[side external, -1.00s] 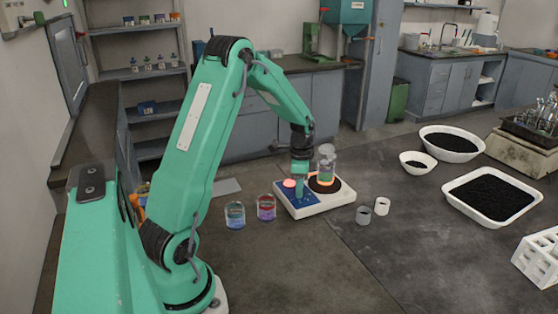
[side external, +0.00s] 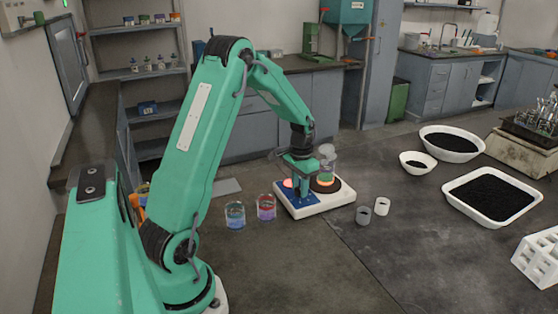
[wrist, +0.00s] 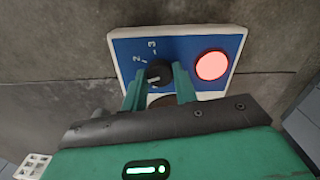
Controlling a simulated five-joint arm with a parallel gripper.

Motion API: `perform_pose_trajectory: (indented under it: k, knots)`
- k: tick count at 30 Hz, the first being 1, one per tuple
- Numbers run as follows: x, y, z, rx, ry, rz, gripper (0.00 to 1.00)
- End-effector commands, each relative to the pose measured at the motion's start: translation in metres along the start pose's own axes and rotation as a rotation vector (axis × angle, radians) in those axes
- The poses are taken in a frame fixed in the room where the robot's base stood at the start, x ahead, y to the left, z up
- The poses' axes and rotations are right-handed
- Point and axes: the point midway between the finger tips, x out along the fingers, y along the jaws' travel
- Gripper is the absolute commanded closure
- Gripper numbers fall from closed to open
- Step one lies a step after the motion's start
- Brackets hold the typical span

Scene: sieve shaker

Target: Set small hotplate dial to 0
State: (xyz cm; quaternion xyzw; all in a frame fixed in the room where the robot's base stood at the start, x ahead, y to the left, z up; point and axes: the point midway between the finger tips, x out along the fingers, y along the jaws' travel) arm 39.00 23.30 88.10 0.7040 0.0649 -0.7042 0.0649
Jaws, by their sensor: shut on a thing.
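The small hotplate (side external: 312,208) is a white unit with a blue control panel (side external: 300,201), standing on the dark bench. In the wrist view the blue panel (wrist: 190,47) shows a black dial (wrist: 158,73) with the marks 2 and 3 beside it and a glowing red light (wrist: 211,66). My gripper (wrist: 158,78) has its two green fingers shut on the dial, one on each side. In the side view my gripper (side external: 302,192) points down over the panel. The fingers hide part of the dial scale, and I cannot make out a 0 mark.
A glass beaker (side external: 326,165) stands on the hotplate's round plate, close to my gripper. Beakers with blue (side external: 235,216) and red (side external: 266,208) contents stand to the left. Black-filled trays (side external: 491,194) lie farther right.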

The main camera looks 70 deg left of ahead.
Motion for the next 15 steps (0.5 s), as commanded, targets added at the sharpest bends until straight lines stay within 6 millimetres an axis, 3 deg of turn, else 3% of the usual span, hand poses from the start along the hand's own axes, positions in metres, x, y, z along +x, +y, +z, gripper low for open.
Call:
perform_pose_trajectory:
  k: [15]
  knots:
    - [-0.001, 0.0, -0.0002, -0.488, 0.001, 0.0, 0.94]
